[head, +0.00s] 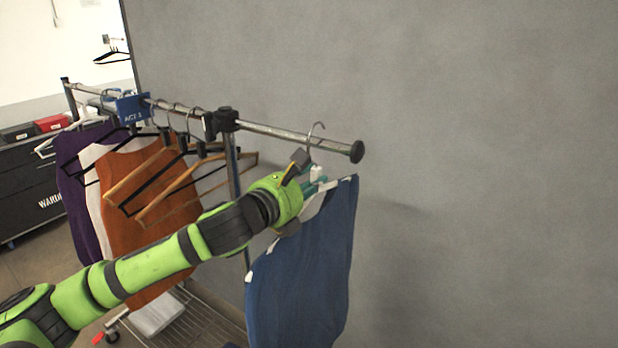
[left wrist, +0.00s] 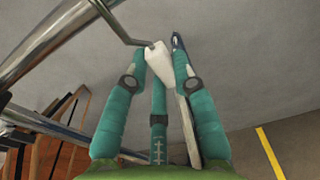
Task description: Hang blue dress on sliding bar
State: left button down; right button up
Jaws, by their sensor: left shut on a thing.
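The blue dress (head: 305,270) hangs from a pale hanger below the right end of the rack's metal bar (head: 290,136). My left gripper (head: 316,178) is shut on the hanger's white neck piece, just under the bar. In the left wrist view its teal fingers (left wrist: 158,62) close around the white neck (left wrist: 160,66). The metal hook (head: 317,128) rises to the bar's height, its curve showing above it. I cannot tell whether the hook rests on the bar. In the left wrist view the hook wire (left wrist: 116,27) runs toward the bar (left wrist: 48,42). My right gripper is out of view.
Left of a black clamp (head: 222,120), the bar holds several empty wooden and black hangers, an orange garment (head: 150,185), and white and purple ones. A blue sign (head: 133,108) hangs there. A black end knob (head: 357,151) caps the bar. A grey wall stands close behind.

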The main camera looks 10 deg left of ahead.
pick_arm(q)
jog(key=shift+f+b, duration=0.5)
jog(key=shift+f, duration=0.5)
jog(key=c, duration=0.9)
grip_release()
jog(key=shift+c, duration=0.2)
jog(key=shift+s+f, duration=0.1)
jog(key=shift+s, duration=0.05)
jog(key=v, duration=1.1)
jog(key=shift+a, duration=0.2)
jog(key=shift+s+r, duration=0.25)
jog(key=shift+s, duration=0.2)
